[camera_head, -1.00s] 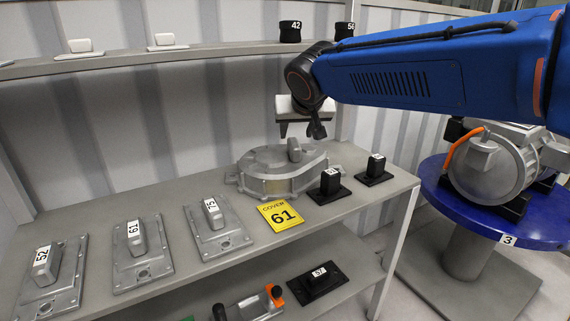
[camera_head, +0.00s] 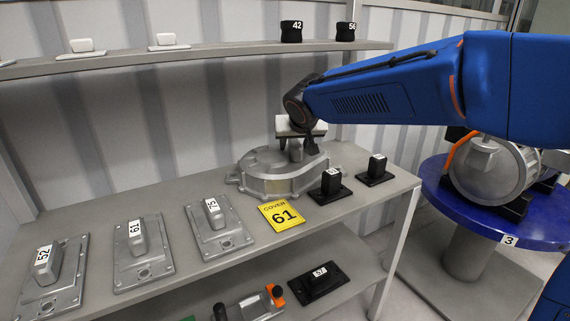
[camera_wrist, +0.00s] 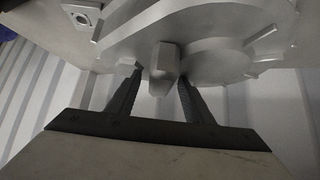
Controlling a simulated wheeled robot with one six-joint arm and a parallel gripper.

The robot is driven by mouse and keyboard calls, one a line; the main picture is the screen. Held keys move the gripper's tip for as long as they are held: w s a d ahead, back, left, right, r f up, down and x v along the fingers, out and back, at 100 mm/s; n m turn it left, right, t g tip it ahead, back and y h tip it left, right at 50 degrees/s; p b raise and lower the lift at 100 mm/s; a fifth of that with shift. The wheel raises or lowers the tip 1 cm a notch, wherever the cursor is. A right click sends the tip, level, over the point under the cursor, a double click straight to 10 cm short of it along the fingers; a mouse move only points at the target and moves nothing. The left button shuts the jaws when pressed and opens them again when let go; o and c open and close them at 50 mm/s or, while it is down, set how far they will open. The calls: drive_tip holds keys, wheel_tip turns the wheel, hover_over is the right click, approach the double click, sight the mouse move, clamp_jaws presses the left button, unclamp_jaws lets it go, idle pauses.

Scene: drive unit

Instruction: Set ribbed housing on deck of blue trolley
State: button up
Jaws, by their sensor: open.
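The grey ribbed housing (camera_head: 280,178), a rounded metal casting with lugs and an upright knob on top, rests on the bench top near the wall. My gripper (camera_head: 297,148) is just above it, pointing down at the knob. In the wrist view the ribbed housing (camera_wrist: 215,50) fills the top, and the knob (camera_wrist: 163,66) lies between the two open fingers of my gripper (camera_wrist: 157,78). A gap shows on each side of the knob, so the gripper holds nothing. I cannot make out a blue trolley for certain.
Numbered plates with handles (camera_head: 138,240), a yellow cover 61 sign (camera_head: 282,215) and black blocks (camera_head: 330,187) share the bench top (camera_head: 235,258). A blue round table (camera_head: 470,212) marked 3 holds a motor-like unit (camera_head: 490,170). A shelf (camera_head: 215,52) runs above.

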clamp_jaws()
idle(1.3)
drive_tip(key=shift+r, duration=0.25)
